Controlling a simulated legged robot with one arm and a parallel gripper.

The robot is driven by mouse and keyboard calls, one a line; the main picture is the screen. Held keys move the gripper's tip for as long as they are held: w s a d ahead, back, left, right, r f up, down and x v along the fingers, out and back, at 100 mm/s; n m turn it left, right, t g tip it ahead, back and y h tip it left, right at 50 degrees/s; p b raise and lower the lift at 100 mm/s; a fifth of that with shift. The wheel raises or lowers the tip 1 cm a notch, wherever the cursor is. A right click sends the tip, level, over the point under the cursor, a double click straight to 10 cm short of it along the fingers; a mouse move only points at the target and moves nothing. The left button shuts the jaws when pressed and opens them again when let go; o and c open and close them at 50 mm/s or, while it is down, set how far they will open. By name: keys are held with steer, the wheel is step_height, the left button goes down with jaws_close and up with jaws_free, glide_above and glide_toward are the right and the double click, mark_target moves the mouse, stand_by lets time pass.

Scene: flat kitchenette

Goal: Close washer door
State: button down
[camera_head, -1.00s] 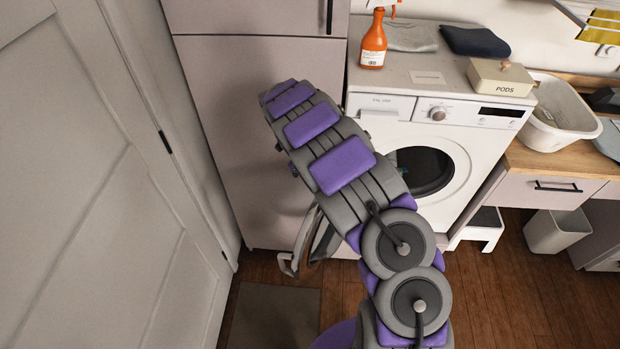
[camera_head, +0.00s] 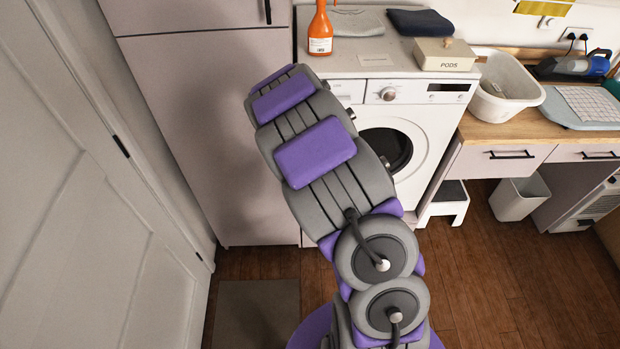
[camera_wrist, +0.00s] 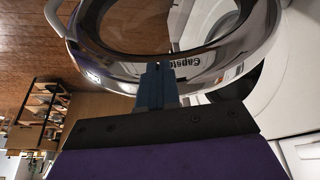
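The white washer (camera_head: 421,125) stands under the worktop, with its round dark opening (camera_head: 389,150) partly behind my arm. In the wrist view, the open washer door (camera_wrist: 200,66) shows as a large chrome ring with a grey handle part (camera_wrist: 52,14) at its left. The door stands away from the washer's white front (camera_wrist: 292,108), with a strip of the dark opening between them. My gripper (camera_wrist: 155,84) has its blue tip overlapping the door's lower rim; I cannot tell whether it touches. Its opening is unclear. In the head view, my arm hides the door and gripper.
A tall grey cabinet (camera_head: 190,120) stands left of the washer and a panelled door (camera_head: 85,210) at far left. A small white step stool (camera_head: 445,205) and a white bin (camera_head: 518,198) stand right of the washer. The wooden floor (camera_head: 520,280) at right is clear.

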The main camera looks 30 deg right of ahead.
steer(key=d+n+t+p, duration=0.35)
steer(key=d+n, duration=0.35)
steer(key=d, duration=0.9)
steer(key=w+d+n+p, duration=0.1)
steer(key=w+d+p, duration=0.1)
steer(key=w+d, duration=0.7)
steer(key=shift+d+g+y+p, duration=0.35)
steer(key=shift+d+y, duration=0.05)
steer(key=shift+d, duration=1.3)
steer(key=shift+w, duration=0.15)
